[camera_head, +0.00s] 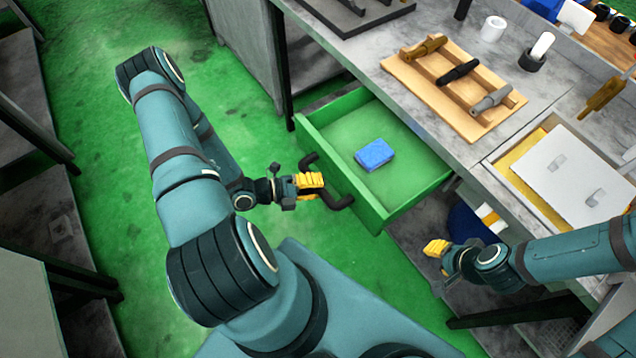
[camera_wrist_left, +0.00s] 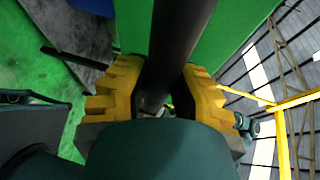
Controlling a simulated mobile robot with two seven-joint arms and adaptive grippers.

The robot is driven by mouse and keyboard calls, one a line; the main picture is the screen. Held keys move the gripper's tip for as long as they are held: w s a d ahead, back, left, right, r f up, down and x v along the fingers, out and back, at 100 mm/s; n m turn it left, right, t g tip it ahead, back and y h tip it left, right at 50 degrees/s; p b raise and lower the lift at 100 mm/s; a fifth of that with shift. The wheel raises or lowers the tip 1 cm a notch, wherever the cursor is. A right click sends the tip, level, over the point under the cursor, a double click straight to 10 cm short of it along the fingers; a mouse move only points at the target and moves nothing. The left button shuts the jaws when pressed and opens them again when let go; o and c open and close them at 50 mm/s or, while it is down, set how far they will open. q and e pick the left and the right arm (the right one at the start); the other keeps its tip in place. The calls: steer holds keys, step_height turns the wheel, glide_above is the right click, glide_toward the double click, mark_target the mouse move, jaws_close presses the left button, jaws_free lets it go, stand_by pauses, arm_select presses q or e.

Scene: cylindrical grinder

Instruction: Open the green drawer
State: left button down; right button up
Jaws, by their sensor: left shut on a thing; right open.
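The green drawer (camera_head: 345,192) is pulled out from under the grey workbench, and its inside is visible. A blue block (camera_head: 375,154) lies in it. A dark curved handle (camera_head: 338,203) is on the drawer's front. My left gripper (camera_head: 312,185) is at the handle and shut on it. In the left wrist view the yellow fingers of the left gripper (camera_wrist_left: 158,95) lie on both sides of the dark handle bar (camera_wrist_left: 178,45), with the green drawer front (camera_wrist_left: 235,25) behind. My right gripper (camera_head: 437,248) is open and empty, below and right of the drawer.
A wooden rack (camera_head: 430,92) with several tools stands on the workbench (camera_head: 365,50). A white cup (camera_head: 493,28) is behind it. A white panel with knobs (camera_head: 570,175) lies on the right. Green floor (camera_head: 100,160) is clear to the left.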

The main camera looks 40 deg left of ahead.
arm_select(q)
steer(key=c, duration=0.7)
jaws_free()
steer(key=shift+c, duration=0.2)
steer(key=shift+s, duration=0.1)
steer(key=v, duration=1.2)
steer(key=shift+r, duration=0.15)
